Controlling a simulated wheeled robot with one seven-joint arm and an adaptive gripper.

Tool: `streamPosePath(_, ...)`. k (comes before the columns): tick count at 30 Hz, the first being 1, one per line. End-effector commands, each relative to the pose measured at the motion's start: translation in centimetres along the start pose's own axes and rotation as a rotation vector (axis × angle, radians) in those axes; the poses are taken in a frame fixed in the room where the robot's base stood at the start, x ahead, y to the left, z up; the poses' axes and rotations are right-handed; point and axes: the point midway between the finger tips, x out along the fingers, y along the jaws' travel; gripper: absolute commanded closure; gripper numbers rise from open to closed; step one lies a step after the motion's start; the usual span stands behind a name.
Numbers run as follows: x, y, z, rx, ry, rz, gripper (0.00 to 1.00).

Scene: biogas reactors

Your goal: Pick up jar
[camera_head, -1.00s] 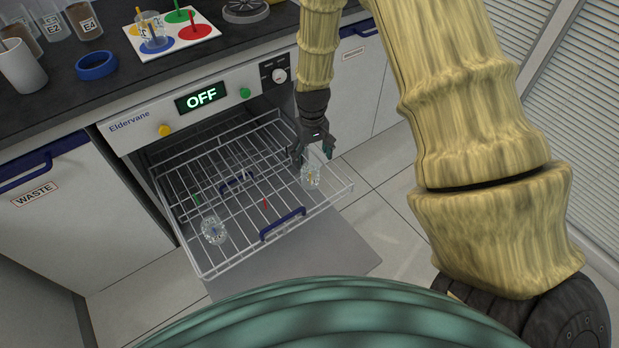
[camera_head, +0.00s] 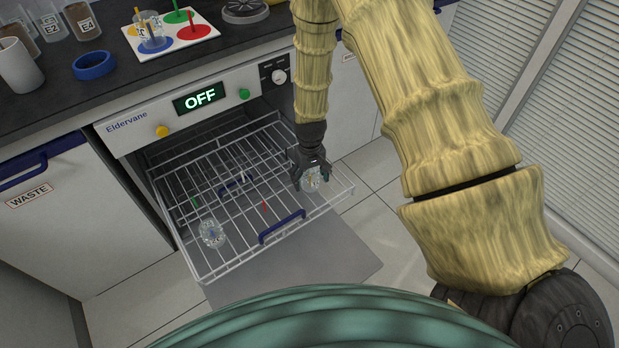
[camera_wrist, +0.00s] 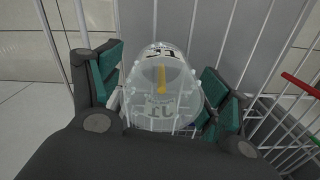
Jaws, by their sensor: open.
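A clear jar (camera_head: 312,180) stands at the right side of the pulled-out wire rack (camera_head: 240,190). In the wrist view the jar (camera_wrist: 160,88) has dark markings and a yellow-orange strip in its middle. My gripper (camera_head: 311,182) is open around this jar, with teal finger pads on its left and right. Small gaps seem to show beside the pads; I cannot tell whether either touches the jar.
The oven panel (camera_head: 200,98) reads OFF above the rack. Green and red pegs (camera_head: 265,207) stand on the rack, which has a blue handle (camera_head: 282,226). The counter (camera_head: 110,45) holds beakers, a blue ring and a board with coloured circles (camera_head: 172,35).

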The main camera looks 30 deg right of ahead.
Motion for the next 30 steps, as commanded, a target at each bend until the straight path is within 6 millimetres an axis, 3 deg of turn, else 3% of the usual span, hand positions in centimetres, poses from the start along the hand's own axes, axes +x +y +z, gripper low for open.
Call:
streamPosePath(6,0.1,0.0,0.0,0.000,0.000,0.000,0.23)
streamPosePath(15,0.1,0.0,0.0,0.000,0.000,0.000,0.74)
streamPosePath(23,0.0,0.0,0.0,0.000,0.000,0.000,0.74)
streamPosePath(30,-2.5,0.0,-0.1,-0.001,0.002,0.000,0.74)
